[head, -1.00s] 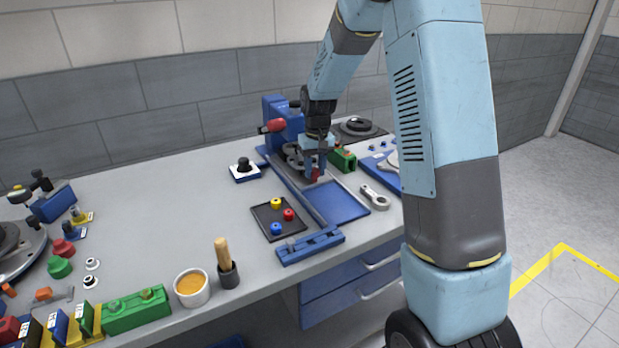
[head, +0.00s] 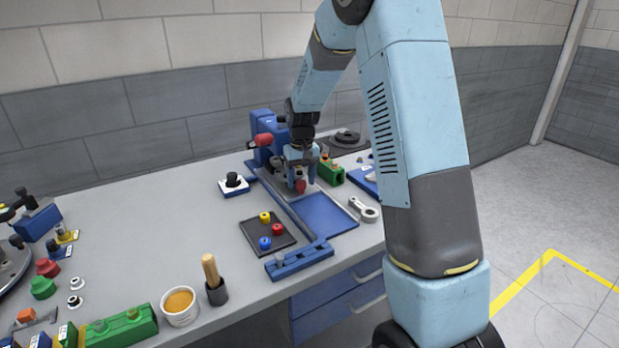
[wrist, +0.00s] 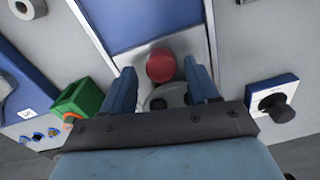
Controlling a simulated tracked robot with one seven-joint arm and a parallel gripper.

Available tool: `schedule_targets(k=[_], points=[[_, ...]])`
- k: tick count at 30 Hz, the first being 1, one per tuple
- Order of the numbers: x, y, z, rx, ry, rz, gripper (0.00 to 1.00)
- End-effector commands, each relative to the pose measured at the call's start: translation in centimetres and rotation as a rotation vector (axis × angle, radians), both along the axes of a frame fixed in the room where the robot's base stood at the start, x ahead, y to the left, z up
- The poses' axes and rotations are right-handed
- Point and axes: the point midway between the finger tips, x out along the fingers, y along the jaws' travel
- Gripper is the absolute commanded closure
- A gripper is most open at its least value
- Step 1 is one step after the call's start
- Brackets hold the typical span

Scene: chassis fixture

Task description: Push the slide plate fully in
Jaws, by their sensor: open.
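The fixture lies at the right end of the bench. Its flat blue panel (head: 327,213) sits between rails, with a grey strip behind it; I cannot tell which surface is the slide plate. A round red knob (head: 300,187) stands on the grey part. My gripper (head: 302,176) points down at this knob. In the wrist view the open fingers (wrist: 160,66) lie on either side of the red knob (wrist: 161,65), with a gap visible on both sides. Blue panel (wrist: 140,20) extends beyond it. A grey part with dark holes between the fingers is partly hidden.
A blue upright with a red-ended handle (head: 262,140) stands behind. A green block (head: 331,173) is close right of my gripper, a black-knobbed white block (head: 234,185) left.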

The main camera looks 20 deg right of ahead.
Motion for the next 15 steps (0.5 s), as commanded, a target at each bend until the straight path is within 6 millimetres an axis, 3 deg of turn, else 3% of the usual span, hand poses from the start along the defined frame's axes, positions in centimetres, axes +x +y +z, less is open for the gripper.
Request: schedule_targets(k=[8,15], points=[[-0.1,0.1,0.5,0.001,0.003,0.002,0.41],[0.1,0.0,4.1,0.001,0.0,0.002,0.41]])
